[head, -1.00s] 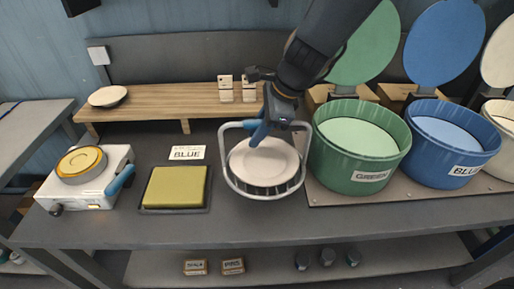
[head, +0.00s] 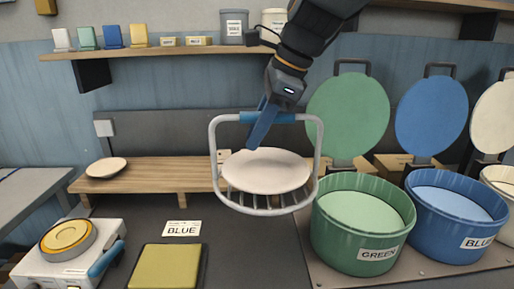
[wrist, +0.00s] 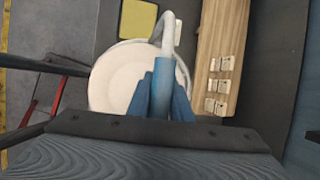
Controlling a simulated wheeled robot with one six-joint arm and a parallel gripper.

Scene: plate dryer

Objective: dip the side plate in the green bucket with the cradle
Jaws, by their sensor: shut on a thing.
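My gripper (head: 262,122) is shut on the blue handle of the wire cradle (head: 316,165), which hangs upright in the air left of the green bucket. The white side plate (head: 266,171) lies in the cradle; it also shows in the wrist view (wrist: 125,80) beneath the blue handle (wrist: 163,88). The green bucket (head: 340,245) stands at the right, holding pale green liquid (head: 362,209). Its green lid (head: 348,115) is raised behind it.
The blue bucket (head: 452,236) stands right of the green one, its lid (head: 431,115) raised. A wooden rack (head: 150,172) with a small plate (head: 106,168) is behind at left. A yellow pad (head: 165,268), a "BLUE" card (head: 181,229) and a hotplate (head: 62,262) are at lower left.

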